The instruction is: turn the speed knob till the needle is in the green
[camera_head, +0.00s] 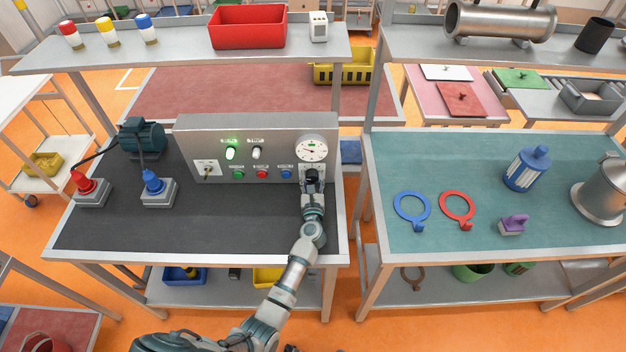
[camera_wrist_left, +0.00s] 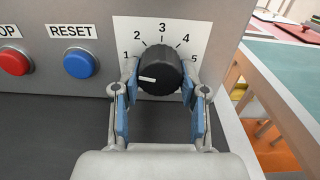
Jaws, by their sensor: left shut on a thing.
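The black speed knob (camera_wrist_left: 160,72) sits on a white scale plate numbered 1 to 5 in the left wrist view. Its white mark points left and slightly down, below the 1. My left gripper (camera_wrist_left: 160,92) is shut on the knob, with a blue-padded finger at each side. In the head view the left gripper (camera_head: 312,184) is at the panel's right end, partly hiding the knob. The round white gauge (camera_head: 312,149) is just above it. Its needle and coloured zones are too small to read surely. My right gripper is not in view.
The grey panel (camera_head: 190,135) carries a lit green lamp (camera_head: 231,153), a pale lamp (camera_head: 256,153), and green, red and blue RESET (camera_wrist_left: 79,64) buttons beside the knob. A toggle switch (camera_head: 207,171) is at its left. The dark bench top in front is mostly clear.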

